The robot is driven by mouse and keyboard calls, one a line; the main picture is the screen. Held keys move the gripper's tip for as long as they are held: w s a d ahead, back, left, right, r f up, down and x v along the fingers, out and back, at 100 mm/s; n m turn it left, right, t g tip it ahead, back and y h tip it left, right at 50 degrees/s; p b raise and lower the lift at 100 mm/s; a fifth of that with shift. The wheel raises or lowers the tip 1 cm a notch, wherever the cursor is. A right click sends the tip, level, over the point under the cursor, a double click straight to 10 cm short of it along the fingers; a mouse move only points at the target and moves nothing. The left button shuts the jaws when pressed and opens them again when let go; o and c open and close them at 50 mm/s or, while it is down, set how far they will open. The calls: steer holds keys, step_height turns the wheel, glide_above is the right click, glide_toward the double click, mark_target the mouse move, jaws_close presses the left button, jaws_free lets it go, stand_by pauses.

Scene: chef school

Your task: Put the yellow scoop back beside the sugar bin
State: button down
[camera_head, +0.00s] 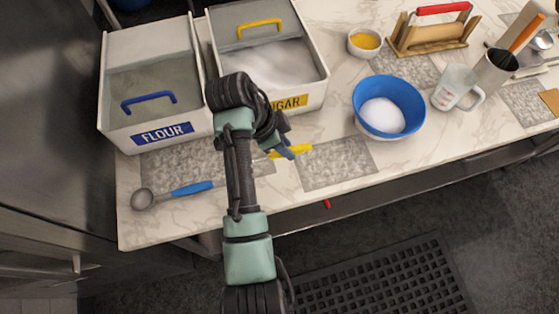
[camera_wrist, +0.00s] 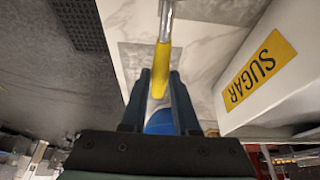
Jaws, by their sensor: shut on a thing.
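The yellow scoop shows its yellow handle (camera_head: 302,149) in the head view, just in front of the sugar bin (camera_head: 314,97). My gripper (camera_head: 285,152) is shut on this handle. In the wrist view the yellow handle (camera_wrist: 161,70) lies between my two fingers (camera_wrist: 160,92), and its metal shaft runs to the top edge. The scoop's bowl is out of the wrist view and hidden by my arm in the head view. The sugar bin, white with a yellow label, stands close on the right in the wrist view (camera_wrist: 240,105).
The flour bin (camera_head: 118,138) stands left of the sugar bin. A blue-handled scoop (camera_head: 190,188) lies on the counter before it. A blue bowl (camera_head: 372,92) of white powder, a measuring cup (camera_head: 451,85) and a small yellow-filled bowl (camera_head: 355,50) stand right. A grey patch (camera_head: 340,165) of counter is clear.

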steer(key=shift+f+p, duration=0.3)
steer(key=shift+f, duration=3.15)
steer(key=c, duration=0.7)
jaws_free()
steer(key=shift+o, duration=0.2)
